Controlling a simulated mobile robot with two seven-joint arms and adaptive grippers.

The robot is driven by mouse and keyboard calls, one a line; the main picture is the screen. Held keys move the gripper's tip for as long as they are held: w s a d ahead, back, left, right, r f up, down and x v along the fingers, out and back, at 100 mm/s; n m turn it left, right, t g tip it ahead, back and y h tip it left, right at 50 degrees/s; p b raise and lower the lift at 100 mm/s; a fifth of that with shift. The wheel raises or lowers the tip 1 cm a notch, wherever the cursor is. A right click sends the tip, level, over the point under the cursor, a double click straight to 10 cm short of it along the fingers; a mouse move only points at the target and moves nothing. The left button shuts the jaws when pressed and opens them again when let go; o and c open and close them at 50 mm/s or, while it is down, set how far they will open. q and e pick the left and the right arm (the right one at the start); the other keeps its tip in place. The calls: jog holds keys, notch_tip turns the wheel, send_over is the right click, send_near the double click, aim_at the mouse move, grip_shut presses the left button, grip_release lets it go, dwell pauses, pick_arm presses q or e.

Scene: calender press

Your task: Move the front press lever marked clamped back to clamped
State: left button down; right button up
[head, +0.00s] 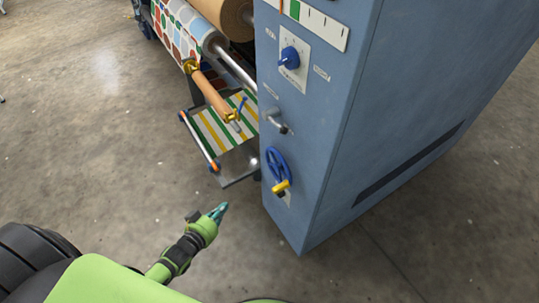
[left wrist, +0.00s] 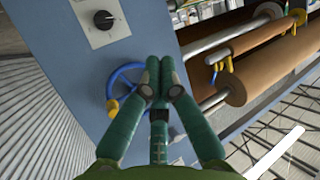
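The blue press cabinet (head: 325,110) stands right of centre in the head view. A short grey lever with a dark tip (head: 278,121) sticks out of its narrow face, between a blue knob (head: 290,57) and a blue handwheel with a yellow handle (head: 277,165). The small labels beside the lever are too small to read. My left gripper (head: 219,211) is low and left of the cabinet, touching nothing. In the left wrist view its fingertips (left wrist: 160,72) are together with nothing visible between them. No lever can be made out in that view. My right gripper is out of view.
A tray-like frame with a striped sheet (head: 222,132) and rollers (head: 211,95) project left of the cabinet. The left wrist view shows a blue wheel (left wrist: 119,82), a dark knob (left wrist: 103,20) and brown rolls (left wrist: 262,62). The floor (head: 100,140) at left is clear.

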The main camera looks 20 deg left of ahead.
pick_arm(q)
jog(key=w+d+r+m+t+h+b, duration=0.1)
jog(key=w+d+r+t+h+b, duration=0.1)
jog(key=w+r+t+h+b, duration=0.5)
jog(key=s+d+r+m+h+b, duration=0.3)
jog(key=s+r+h+b, duration=0.1)
jog(key=r+b, duration=0.5)
jog(key=shift+s+r, duration=0.3)
jog(key=shift+r, duration=0.4)
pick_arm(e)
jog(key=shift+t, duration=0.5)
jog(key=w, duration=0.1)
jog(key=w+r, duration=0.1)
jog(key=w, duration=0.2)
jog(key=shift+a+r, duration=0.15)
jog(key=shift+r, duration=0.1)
pick_arm(q)
jog(key=shift+d, duration=0.1)
jog(key=x, duration=1.4)
jog(key=shift+r, duration=0.2)
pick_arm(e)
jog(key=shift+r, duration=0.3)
pick_arm(q)
jog(key=shift+s, duration=0.1)
